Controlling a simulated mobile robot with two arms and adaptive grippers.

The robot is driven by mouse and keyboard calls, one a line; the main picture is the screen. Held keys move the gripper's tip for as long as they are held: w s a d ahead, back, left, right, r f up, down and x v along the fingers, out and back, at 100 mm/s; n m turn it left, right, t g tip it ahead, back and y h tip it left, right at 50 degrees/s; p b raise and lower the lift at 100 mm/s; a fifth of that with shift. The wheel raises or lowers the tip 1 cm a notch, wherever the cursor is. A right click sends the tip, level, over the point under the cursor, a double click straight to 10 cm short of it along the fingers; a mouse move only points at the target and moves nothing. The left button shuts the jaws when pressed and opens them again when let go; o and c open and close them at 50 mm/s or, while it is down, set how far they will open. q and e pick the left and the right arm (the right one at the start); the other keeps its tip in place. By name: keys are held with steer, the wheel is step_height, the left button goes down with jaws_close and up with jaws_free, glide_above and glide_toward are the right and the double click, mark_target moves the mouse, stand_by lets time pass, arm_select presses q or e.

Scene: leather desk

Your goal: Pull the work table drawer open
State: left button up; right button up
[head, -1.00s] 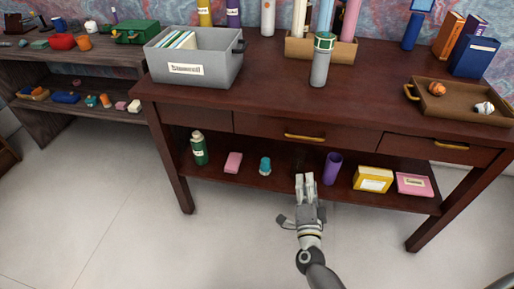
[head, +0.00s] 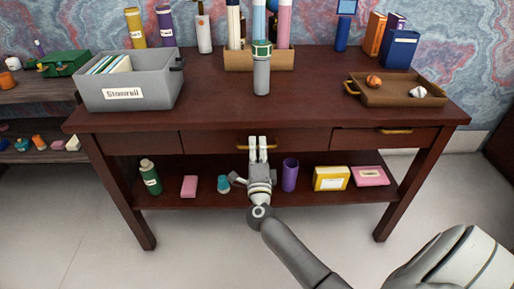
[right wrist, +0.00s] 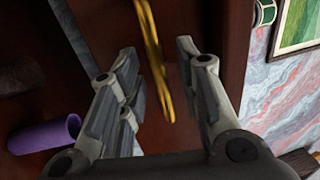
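The dark wooden work table (head: 320,108) stands in front of me. Its middle drawer (head: 205,141) is shut, with a curved brass handle (head: 236,149). My right gripper (head: 258,141) is at this handle and hides part of it in the head view. In the right wrist view, my right gripper (right wrist: 157,72) is open. The brass handle (right wrist: 152,45) runs lengthwise through the gap between the two fingers, with space visible on both sides. The right drawer (head: 350,140) is also shut, with its own brass handle (head: 396,131). My left gripper is out of view.
On the tabletop are a grey bin (head: 150,88), a grey bottle (head: 261,75) and a brown tray (head: 390,99). The shelf below holds a green bottle (head: 150,180), a purple cup (head: 290,176) and a yellow box (head: 331,181). Floor in front is clear.

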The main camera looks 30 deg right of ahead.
steer(key=shift+w+d+r, duration=0.1)
steer(key=shift+w+d, duration=0.1)
steer(key=shift+w, duration=0.15)
steer(key=shift+c, duration=0.5)
jaws_close()
steer(key=shift+a, duration=0.1)
